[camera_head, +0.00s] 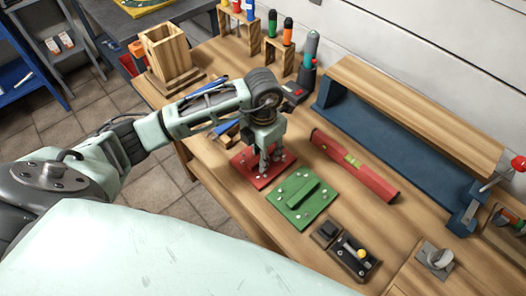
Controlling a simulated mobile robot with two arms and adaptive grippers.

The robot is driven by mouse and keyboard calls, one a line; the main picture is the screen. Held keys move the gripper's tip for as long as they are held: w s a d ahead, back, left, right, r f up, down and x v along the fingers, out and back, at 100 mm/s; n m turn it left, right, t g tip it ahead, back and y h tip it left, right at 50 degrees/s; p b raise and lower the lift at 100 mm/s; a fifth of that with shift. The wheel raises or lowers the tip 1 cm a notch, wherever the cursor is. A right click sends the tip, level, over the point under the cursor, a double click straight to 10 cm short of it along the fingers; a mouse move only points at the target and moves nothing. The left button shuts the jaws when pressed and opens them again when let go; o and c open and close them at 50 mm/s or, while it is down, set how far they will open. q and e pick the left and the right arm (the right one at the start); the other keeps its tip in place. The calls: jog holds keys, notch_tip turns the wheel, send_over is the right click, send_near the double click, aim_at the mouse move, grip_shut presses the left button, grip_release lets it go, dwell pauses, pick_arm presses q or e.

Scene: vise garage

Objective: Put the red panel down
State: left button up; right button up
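The red panel (253,180) is a flat square plate with pale bolts at its corners. It lies flat, at or just above the wooden bench top, left of the green panel. My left gripper (270,164) points straight down over its middle, with both fingertips at the panel. The fingers hide the panel's centre, so I cannot tell whether they are closed on it. The green panel (302,199) lies on the bench, with a raised bar handle and bolts at its edges. My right gripper is not in view.
A red spirit level (378,183) lies right of the panels. A blue vise-like fixture (375,135) with a wooden board is behind it. A small black switch box (355,262) sits in front. A wooden holder (168,52) and screwdrivers stand at the back.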

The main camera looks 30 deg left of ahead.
pick_arm(q)
jog(key=shift+r, duration=0.1)
jog(key=shift+r, duration=0.2)
notch_tip(320, 180, up, 12)
jog(key=b, duration=0.2)
jog(key=shift+f, duration=0.15)
dwell(0.4)
